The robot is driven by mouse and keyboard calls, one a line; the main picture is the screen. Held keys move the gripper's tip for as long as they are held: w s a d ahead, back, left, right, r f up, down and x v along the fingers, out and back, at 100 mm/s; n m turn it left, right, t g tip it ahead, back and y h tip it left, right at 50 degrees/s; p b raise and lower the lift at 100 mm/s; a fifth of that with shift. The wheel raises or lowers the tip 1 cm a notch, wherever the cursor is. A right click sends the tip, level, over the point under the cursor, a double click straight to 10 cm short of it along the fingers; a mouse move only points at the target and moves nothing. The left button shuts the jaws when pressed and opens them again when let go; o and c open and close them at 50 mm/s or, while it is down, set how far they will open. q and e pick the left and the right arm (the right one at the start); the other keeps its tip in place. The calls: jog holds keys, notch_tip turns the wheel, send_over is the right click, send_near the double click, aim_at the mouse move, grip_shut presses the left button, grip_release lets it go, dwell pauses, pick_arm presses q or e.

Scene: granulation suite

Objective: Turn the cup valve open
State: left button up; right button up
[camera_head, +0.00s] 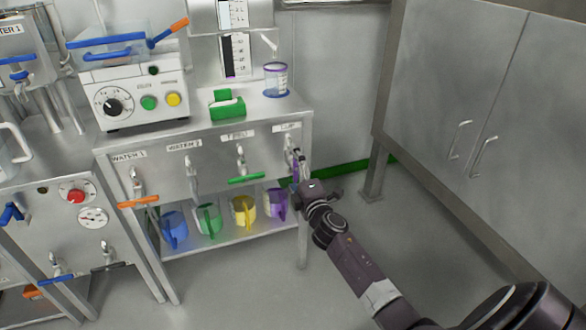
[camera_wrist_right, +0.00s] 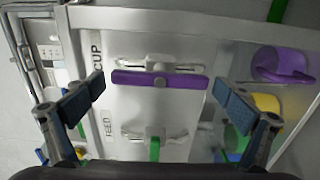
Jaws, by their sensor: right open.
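The cup valve (camera_head: 291,150) is at the right end of the bench front, under the CUP label. Its purple handle (camera_wrist_right: 160,79) shows in the right wrist view as a bar lying along the valve body, and it hangs upright in the head view. My right gripper (camera_wrist_right: 162,98) is open, with one finger on each side of the purple handle and a visible gap at both ends. In the head view the right gripper (camera_head: 304,172) is close in front of the valve and partly hides the handle. My left gripper is not in view.
The feed valve with a green handle (camera_head: 247,180) is just left of the cup valve. Blue, green, yellow and purple jugs (camera_head: 276,203) stand on the shelf below. A steel cabinet (camera_head: 455,110) is at the right, with open floor before it.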

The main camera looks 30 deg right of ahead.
jog(key=v, duration=1.2)
dwell(0.4)
